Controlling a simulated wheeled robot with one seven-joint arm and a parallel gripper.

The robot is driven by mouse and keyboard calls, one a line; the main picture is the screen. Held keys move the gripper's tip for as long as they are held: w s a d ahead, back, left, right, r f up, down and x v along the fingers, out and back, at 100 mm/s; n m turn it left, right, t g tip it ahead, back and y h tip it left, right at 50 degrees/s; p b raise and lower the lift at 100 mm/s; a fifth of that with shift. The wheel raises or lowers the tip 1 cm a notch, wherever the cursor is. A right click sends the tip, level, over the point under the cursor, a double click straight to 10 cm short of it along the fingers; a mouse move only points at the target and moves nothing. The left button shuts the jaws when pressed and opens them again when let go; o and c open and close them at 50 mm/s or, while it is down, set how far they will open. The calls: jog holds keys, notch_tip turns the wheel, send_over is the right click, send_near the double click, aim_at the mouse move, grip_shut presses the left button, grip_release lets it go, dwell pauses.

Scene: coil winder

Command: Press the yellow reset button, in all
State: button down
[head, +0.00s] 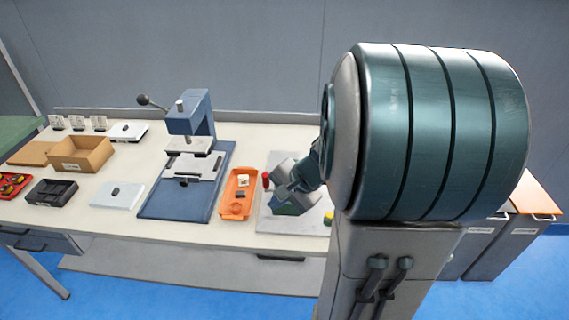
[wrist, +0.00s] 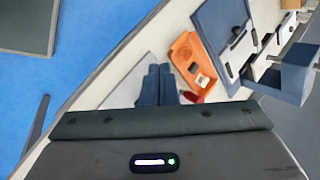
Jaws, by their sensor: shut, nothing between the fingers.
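A pale grey panel (head: 268,221) lies on the bench to the right of the orange tray. A small yellow spot (head: 328,218), which looks like the yellow button, shows at its right side, partly cut off by my arm. A red knob or button (head: 266,181) stands at the panel's left side; it also shows in the wrist view (wrist: 190,97). My gripper (head: 287,207) is over the panel, between the red piece and the yellow spot. In the wrist view my gripper (wrist: 159,68) has its two dark blue fingers together and empty. The yellow button is not visible there.
The orange tray (head: 229,211) with small parts sits just left of the panel. A blue press (head: 190,120) with a lever stands farther left. A cardboard box (head: 82,151) and a black tray (head: 52,192) are at the far left. My arm hides the bench's right end.

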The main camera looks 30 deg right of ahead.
jog(key=w+d+f+m+t+h+p, duration=0.1)
jog(key=d+f+m+t, duration=0.3)
jog(key=d+m, duration=0.8)
jog(key=d+f+h+p, duration=0.1)
jog(key=d, duration=0.6)
jog(key=shift+w+h, duration=0.2)
jog(key=shift+h, duration=0.2)
jog(key=shift+f, duration=0.2)
notch_tip(320, 180, down, 7)
jog(key=b, duration=0.5)
jog(key=shift+r, duration=0.1)
jog(key=shift+f+b, duration=0.85)
jog(key=shift+b, duration=0.3)
jog(key=shift+f, duration=0.15)
jog(key=shift+f+b, duration=0.25)
jog(key=shift+b, duration=0.45)
